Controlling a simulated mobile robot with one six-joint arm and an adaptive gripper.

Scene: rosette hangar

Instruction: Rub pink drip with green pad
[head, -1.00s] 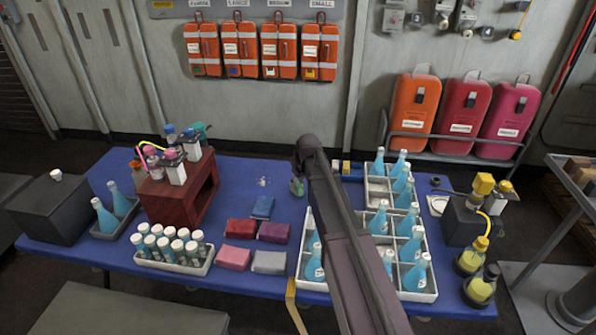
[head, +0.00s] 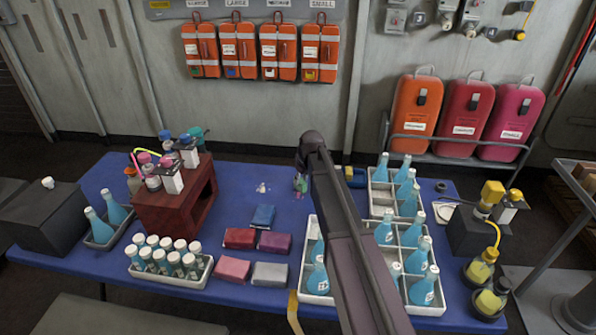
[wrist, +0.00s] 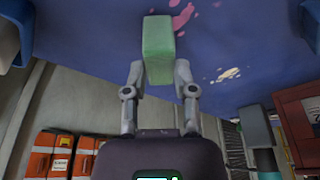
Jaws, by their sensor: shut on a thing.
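The green pad (wrist: 158,48) is a pale green block gripped between the two fingers of my gripper (wrist: 158,78). The pink drip (wrist: 183,17) is a smear on the blue table surface, just right of the pad's far end in the wrist view. A smaller pink spot lies further right. I cannot tell whether the pad touches the table. In the head view, my gripper (head: 300,184) is at the table's back middle, partly hidden by my arm, and the drip cannot be made out clearly.
A cream drip (wrist: 228,73) lies apart from the pink one; it shows in the head view (head: 262,188). A dark red stand (head: 180,205) is to the left, coloured blocks (head: 263,216) in front, and white bottle crates (head: 428,309) to the right.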

